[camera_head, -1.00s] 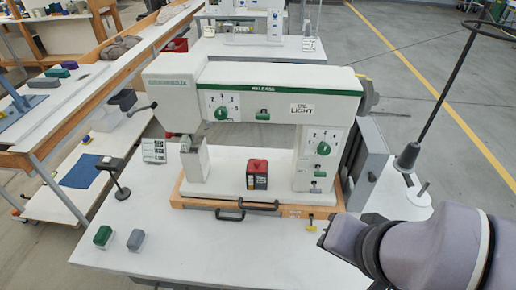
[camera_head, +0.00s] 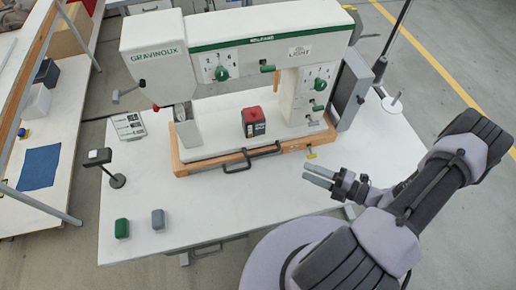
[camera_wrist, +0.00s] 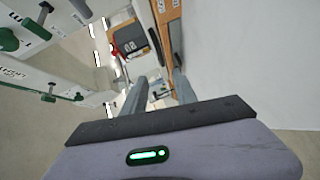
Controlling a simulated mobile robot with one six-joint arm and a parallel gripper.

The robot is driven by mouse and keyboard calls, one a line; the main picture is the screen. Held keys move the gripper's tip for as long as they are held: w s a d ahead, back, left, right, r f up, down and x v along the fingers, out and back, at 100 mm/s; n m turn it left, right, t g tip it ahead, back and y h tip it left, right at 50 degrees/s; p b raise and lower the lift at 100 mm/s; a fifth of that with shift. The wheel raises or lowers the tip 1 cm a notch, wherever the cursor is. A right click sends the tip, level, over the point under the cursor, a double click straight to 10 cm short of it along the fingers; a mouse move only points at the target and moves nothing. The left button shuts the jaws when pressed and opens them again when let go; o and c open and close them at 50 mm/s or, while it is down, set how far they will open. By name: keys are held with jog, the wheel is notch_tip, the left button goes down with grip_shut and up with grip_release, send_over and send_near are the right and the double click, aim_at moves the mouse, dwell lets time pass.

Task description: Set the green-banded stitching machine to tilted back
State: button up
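The stitching machine (camera_head: 240,42) is white with a green band along its top. It stands level on a wooden base (camera_head: 183,169), with a black handle (camera_head: 248,158) along the front edge. In the wrist view the machine (camera_wrist: 28,75) fills the left side, tipped by the camera's angle, with the wooden base (camera_wrist: 172,28) at the top. My gripper (camera_head: 311,174) is right of the handle and in front of the base's right end, apart from both. Its two grey fingers show a gap in the wrist view (camera_wrist: 160,88), with nothing held.
A red-topped dark block (camera_head: 253,122) sits under the machine's arm. A small yellow knob (camera_head: 311,155) is at the base's front right. Green (camera_head: 122,228) and grey (camera_head: 158,219) blocks and a black stand (camera_head: 117,181) occupy the left of the white table (camera_head: 220,205). A thread stand (camera_head: 392,104) rises at right.

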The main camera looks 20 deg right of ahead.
jog(key=b+x, duration=0.2)
jog(key=x, duration=1.4)
jog(key=shift+w+a+f, duration=0.1)
jog(key=shift+a+f, duration=0.05)
jog(key=shift+a, duration=0.05)
grip_shut()
dwell(0.5)
